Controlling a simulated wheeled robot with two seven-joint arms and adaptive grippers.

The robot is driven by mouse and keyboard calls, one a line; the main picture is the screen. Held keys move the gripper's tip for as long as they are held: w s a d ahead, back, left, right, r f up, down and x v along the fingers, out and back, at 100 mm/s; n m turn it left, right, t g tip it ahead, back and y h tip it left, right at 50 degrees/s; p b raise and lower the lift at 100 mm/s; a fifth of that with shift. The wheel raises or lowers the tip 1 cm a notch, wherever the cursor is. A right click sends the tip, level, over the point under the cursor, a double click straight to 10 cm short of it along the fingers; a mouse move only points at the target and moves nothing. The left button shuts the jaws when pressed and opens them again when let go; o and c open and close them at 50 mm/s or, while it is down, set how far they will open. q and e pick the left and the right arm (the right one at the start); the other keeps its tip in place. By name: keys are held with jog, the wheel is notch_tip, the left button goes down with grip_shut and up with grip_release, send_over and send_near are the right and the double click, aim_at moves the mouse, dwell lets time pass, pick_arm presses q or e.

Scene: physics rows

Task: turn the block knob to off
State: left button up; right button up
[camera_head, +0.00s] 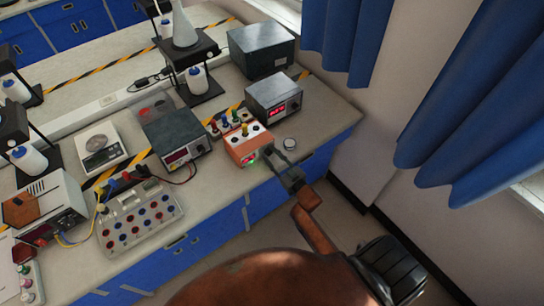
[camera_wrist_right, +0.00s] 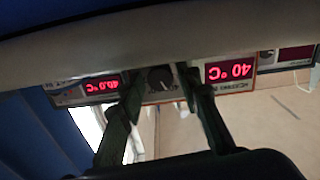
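The block heater (camera_head: 242,152) is an orange box with a white top holding several coloured pieces, near the front edge of the bench. Its front has a small lit green and red spot. In the right wrist view, seen upside down, a round black knob (camera_wrist_right: 160,78) sits between two red displays reading 40.0 °C and 40 °C. My right gripper (camera_head: 277,154) is at the block's right front side. In the right wrist view its fingers (camera_wrist_right: 162,82) are open on both sides of the knob, with gaps visible. The knob's exact pointer setting is unclear. My left gripper is not in view.
A dark instrument (camera_head: 272,98) with a red display stands behind the block. Another meter (camera_head: 176,138) stands to the left. Bare bench top (camera_head: 325,110) shows to the right, near blue curtains (camera_head: 460,100).

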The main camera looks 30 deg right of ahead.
grip_shut()
dwell(0.3)
jog(key=n, duration=0.4)
jog(key=shift+n+b, duration=0.3)
jog(key=shift+n, duration=0.1)
jog(key=n+b, duration=0.1)
jog(key=n, duration=0.3)
jog(key=shift+n, duration=0.7)
jog(key=shift+o, duration=1.6)
grip_release()
